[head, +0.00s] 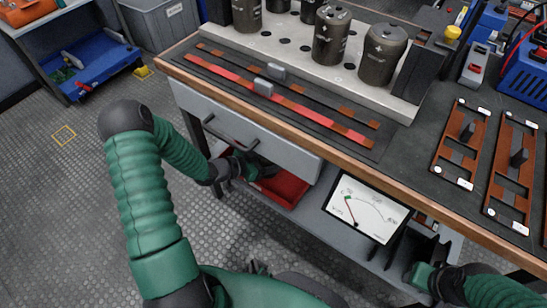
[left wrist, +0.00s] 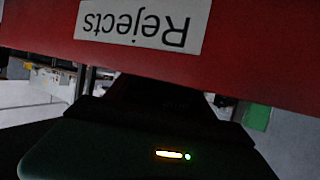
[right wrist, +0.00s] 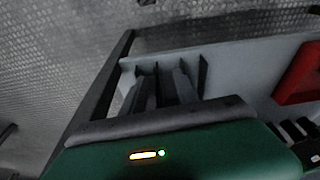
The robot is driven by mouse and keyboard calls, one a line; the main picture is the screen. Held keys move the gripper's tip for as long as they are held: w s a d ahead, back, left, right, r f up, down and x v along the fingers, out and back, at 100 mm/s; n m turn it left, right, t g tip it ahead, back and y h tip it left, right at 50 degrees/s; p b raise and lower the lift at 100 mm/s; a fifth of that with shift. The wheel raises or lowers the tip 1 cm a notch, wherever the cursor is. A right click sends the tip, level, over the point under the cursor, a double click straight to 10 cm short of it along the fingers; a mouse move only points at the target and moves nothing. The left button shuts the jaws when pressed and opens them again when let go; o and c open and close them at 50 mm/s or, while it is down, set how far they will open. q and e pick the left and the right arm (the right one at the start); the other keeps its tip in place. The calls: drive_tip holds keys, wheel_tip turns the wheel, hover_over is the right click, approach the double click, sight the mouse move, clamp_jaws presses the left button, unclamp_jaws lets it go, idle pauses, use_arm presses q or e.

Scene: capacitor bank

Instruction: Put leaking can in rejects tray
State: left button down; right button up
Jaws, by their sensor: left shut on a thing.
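Several dark cylindrical cans stand on the pale perforated plate (head: 300,50), among them one can (head: 332,38) and another can (head: 382,56) at its right. I cannot tell which one leaks. The red rejects tray (head: 283,187) sits on the shelf under the bench; its wall with an upside-down "Rejects" label fills the top of the left wrist view (left wrist: 240,30). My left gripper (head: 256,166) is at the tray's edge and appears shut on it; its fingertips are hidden. My right gripper (head: 415,272) is low by the shelf's right end, its opening unclear.
A grey drawer (head: 245,135) with a handle hangs above the tray. A dial meter (head: 366,207) leans right of the tray. Black upright dividers (head: 392,248) stand near my right gripper. Red and copper strips (head: 270,95) lie along the bench front.

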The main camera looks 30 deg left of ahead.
idle(0.4)
use_arm(q)
drive_tip(key=shift+c, duration=1.3)
unclamp_jaws()
drive_tip(key=shift+f, duration=0.1)
drive_tip(key=p+v, duration=0.2)
drive_tip(key=v, duration=0.1)
drive_tip(key=p+v, duration=0.2)
drive_tip(key=v, duration=0.1)
drive_tip(key=shift+w+r, duration=0.2)
drive_tip(key=shift+r, duration=0.2)
drive_tip(key=p+v, duration=0.5)
drive_tip(key=v, duration=0.6)
drive_tip(key=shift+f, duration=0.4)
drive_tip(key=shift+s, duration=0.2)
